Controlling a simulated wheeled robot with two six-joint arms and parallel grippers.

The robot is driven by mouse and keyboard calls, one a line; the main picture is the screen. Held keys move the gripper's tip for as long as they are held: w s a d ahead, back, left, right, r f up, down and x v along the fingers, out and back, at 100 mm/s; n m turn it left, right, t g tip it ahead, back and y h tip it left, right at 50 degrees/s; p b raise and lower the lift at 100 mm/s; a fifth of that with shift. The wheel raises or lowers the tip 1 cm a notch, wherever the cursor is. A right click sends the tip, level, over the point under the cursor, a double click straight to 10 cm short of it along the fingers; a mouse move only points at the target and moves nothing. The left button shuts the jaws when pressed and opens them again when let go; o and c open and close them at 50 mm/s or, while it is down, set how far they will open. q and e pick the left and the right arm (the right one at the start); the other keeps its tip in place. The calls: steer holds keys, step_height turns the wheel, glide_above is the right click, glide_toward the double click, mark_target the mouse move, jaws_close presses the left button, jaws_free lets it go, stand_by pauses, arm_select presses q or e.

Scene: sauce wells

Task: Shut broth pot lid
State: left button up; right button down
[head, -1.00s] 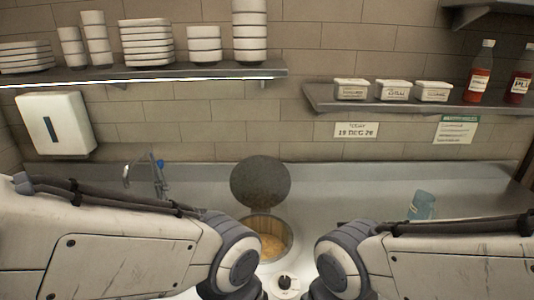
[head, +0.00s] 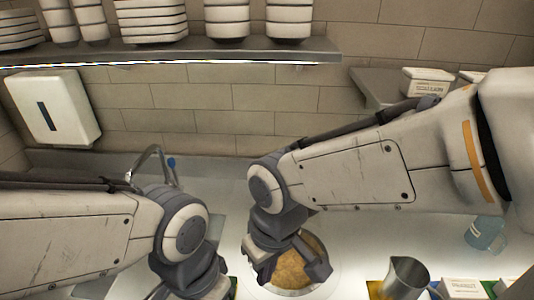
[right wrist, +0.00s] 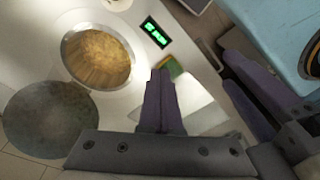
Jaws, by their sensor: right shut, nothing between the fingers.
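The broth pot (head: 315,275) is an open round well in the counter with golden-brown broth in it. It shows in the right wrist view (right wrist: 97,55) at upper left. Its dark round lid (right wrist: 50,120) stands open beside the well there; my right arm hides it in the head view. My right gripper (head: 285,255) hangs over the well in the head view, covering part of it. Its fingers (right wrist: 159,85) are together and empty, apart from the lid. My left gripper (head: 195,280) is left of the well; its two fingers (right wrist: 240,85) look apart and empty.
A metal pitcher (head: 405,278) and white tubs (head: 460,287) stand right of the well. A clear bluish container (head: 485,232) lies farther right. A tap (head: 150,165) is at back left. Shelves (head: 180,50) hang above. A green display (right wrist: 153,32) sits by the well.

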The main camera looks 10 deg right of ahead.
steer(key=w+r+m+t+p, duration=0.2)
steer(key=w+r+m, duration=0.1)
steer(key=w, duration=1.2)
steer(key=w+d+m+t+h+p, duration=0.1)
steer(key=w+d+m, duration=0.1)
steer(key=w+d, duration=0.35)
steer(key=w+d+m, duration=0.1)
steer(key=w+d, duration=0.1)
steer(key=w, duration=0.6)
steer(key=w+d+m+t+h+p, duration=0.1)
steer(key=w+d+m, duration=0.15)
steer(key=w, duration=0.45)
steer(key=p+x, duration=0.3)
steer(key=x, duration=0.6)
steer(key=shift+w+d, duration=0.25)
steer(key=shift+d, duration=0.15)
steer(key=shift+n, duration=0.25)
